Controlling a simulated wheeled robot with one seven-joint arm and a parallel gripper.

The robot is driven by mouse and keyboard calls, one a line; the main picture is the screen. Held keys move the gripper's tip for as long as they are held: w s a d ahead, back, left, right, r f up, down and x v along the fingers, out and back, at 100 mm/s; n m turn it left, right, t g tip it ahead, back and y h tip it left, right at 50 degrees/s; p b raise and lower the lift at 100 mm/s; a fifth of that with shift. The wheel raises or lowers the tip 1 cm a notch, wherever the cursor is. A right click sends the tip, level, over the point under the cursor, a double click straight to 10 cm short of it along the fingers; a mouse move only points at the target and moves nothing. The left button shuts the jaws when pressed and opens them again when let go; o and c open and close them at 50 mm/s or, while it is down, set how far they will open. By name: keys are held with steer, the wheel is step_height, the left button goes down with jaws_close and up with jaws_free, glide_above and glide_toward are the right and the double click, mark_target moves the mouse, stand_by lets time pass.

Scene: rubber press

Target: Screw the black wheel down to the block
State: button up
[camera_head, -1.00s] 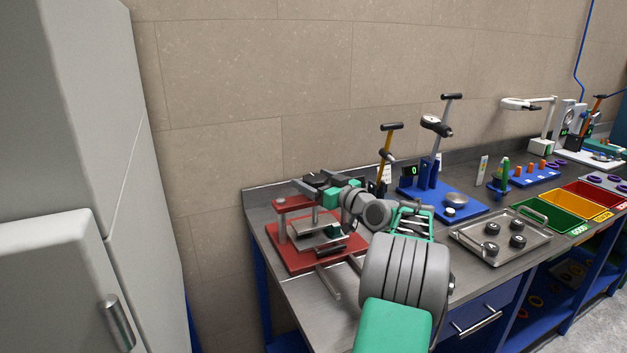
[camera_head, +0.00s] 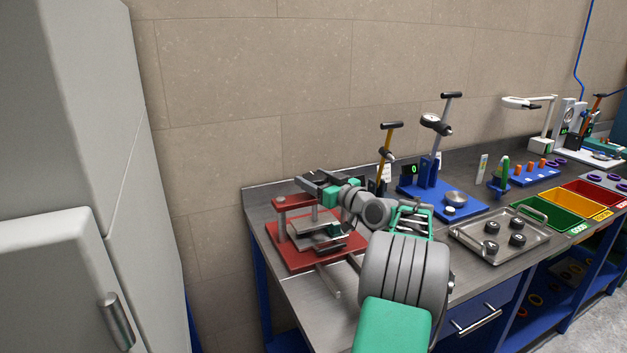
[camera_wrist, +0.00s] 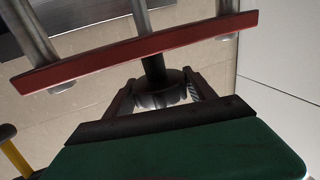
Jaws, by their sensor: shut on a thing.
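My gripper (camera_head: 315,184) is at the top of the small red press at the left end of the bench. In the wrist view, its fingers (camera_wrist: 163,98) are shut around the black wheel (camera_wrist: 158,97), one on each side. A dark stem (camera_wrist: 154,69) joins the wheel to the press's red crossbar (camera_wrist: 140,50), with a gap between wheel and bar. The crossbar also shows in the head view (camera_head: 294,201). Below it, a grey metal block (camera_head: 312,236) sits over the red base (camera_head: 288,259). In the head view my gripper largely hides the wheel.
A blue stand with a gauge (camera_head: 430,190) and a yellow-handled tool (camera_head: 385,160) stand right of the press. A metal tray (camera_head: 478,232) holds several dark round parts. Coloured bins (camera_head: 545,228) lie farther right. The wall (camera_head: 240,110) rises behind the bench.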

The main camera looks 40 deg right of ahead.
steer(key=shift+h+b, duration=0.3)
steer(key=shift+b, duration=0.05)
